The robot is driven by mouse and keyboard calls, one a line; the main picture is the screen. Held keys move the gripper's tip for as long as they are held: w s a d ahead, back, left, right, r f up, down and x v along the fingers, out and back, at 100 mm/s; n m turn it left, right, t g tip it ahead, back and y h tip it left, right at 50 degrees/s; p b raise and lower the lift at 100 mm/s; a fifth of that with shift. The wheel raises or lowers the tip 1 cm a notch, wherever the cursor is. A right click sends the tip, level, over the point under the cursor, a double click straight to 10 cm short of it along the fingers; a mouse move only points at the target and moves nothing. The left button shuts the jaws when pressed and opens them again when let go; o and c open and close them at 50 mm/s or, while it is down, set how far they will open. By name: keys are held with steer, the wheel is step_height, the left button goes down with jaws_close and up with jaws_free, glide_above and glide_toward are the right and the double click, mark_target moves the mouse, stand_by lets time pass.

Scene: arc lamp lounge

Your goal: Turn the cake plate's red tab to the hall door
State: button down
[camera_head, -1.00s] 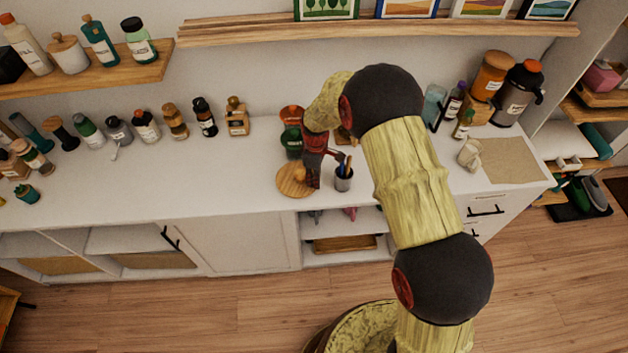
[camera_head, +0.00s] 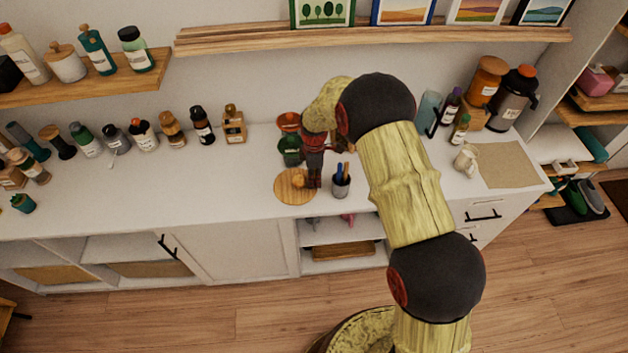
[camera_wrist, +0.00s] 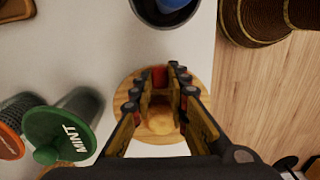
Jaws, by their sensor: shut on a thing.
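The cake plate is a round wooden disc (camera_head: 288,188) lying on the white counter, and it also shows in the wrist view (camera_wrist: 122,94). Its red tab (camera_wrist: 160,75) shows between my fingertips, at the plate's edge farther up the picture. My gripper (camera_head: 313,184) points down over the plate's right side and is shut on the red tab, as the wrist view (camera_wrist: 160,82) shows. A small yellowish-brown round thing (camera_wrist: 160,121) shows on the plate between the fingers. The fingers hide part of the plate. I cannot make out a hall door.
A pen cup (camera_head: 341,187) stands close to the plate's right. A green-lidded mint jar (camera_wrist: 60,135) and an orange-lidded jar (camera_head: 289,122) stand behind it. Several bottles line the counter at left. The counter (camera_head: 215,180) left of the plate is clear.

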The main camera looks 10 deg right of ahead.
steer(key=shift+w, duration=0.15)
stand_by(0.4)
steer(key=c, duration=1.7)
jaws_free()
step_height(320, 180, up, 12)
